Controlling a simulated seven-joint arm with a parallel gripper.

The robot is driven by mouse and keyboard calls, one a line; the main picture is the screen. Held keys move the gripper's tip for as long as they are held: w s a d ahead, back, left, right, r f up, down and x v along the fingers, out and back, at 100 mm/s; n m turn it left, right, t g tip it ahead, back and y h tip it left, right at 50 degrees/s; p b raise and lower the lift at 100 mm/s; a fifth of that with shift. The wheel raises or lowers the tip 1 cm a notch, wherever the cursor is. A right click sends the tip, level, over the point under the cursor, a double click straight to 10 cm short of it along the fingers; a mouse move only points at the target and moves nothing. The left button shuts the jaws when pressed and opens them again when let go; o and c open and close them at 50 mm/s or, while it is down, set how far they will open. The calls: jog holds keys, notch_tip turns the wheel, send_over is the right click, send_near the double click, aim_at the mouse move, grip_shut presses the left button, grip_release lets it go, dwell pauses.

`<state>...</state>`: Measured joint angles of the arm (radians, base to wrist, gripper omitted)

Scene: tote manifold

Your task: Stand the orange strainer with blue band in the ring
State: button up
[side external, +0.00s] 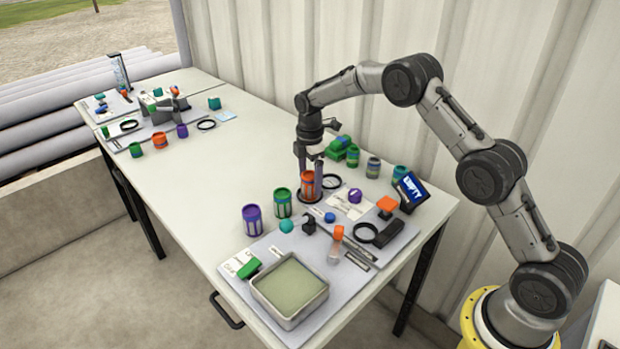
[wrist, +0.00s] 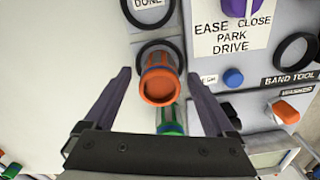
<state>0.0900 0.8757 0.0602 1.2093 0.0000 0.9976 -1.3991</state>
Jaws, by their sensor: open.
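The orange strainer with blue band (side external: 308,185) stands upright at the back middle of the near table. Its base appears to be inside a black ring (side external: 309,202) lying flat there. In the wrist view the strainer (wrist: 160,83) shows its open orange top, and the ring's arc (wrist: 157,42) shows beyond its base. My gripper (side external: 308,174) points down with one finger on each side of the strainer. In the wrist view the gripper (wrist: 158,75) is open, with clear gaps between both fingers and the strainer. The near part of the ring is hidden by the strainer.
An empty black ring (side external: 331,181) lies just beside, by a "DONE" card (wrist: 150,3). A green strainer (side external: 283,203) and a purple strainer (side external: 252,219) stand close to the left. A tray (side external: 290,313) sits in front.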

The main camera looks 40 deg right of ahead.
notch_tip(320, 180, up, 14)
notch_tip(320, 180, up, 12)
jog(key=t, duration=0.2)
send_over(310, 174)
jog(key=s+a, duration=0.2)
jog(key=s, duration=0.2)
jog(key=s+r+t, duration=0.1)
jog(key=s+r, duration=0.4)
jog(key=s, duration=0.1)
jog(key=s+a+r+m+t, duration=0.1)
jog(key=s+m, duration=0.2)
jog(key=s, duration=0.8)
jog(key=s+a+r+m+t, duration=0.1)
jog(key=s+a+m, duration=0.15)
jog(key=s, duration=0.85)
jog(key=s+f+m, duration=0.8)
jog(key=f+m, duration=0.1)
jog(key=f, duration=0.2)
jog(key=shift+d+t, duration=0.15)
jog(key=shift+t, duration=0.15)
